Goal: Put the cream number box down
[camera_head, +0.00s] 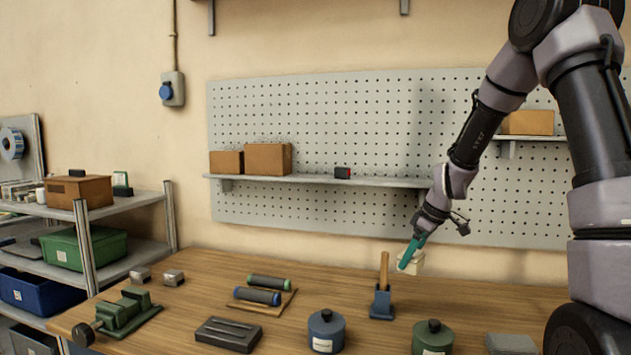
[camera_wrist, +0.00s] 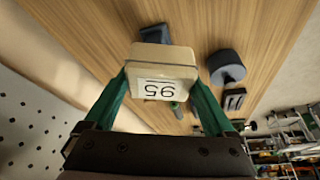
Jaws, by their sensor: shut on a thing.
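The cream number box (camera_wrist: 162,66) is between the green fingers of my gripper (camera_wrist: 160,98) in the wrist view. Its face shows a white label with "95", upside down in that view. My gripper is shut on it. In the head view the box (camera_head: 412,262) shows in part behind the green finger of my gripper (camera_head: 409,254). It is held above the wooden workbench (camera_head: 190,275), near the back and right of the middle. The gap between the box and the bench is hard to judge.
A wooden-handled tool in a blue stand (camera_head: 381,303) is just left of my gripper. A blue pot (camera_head: 326,331), a green pot (camera_head: 432,338) and a grey block (camera_head: 510,343) stand at the front. A shelf (camera_head: 380,181) hangs behind. Bare bench lies right of the stand.

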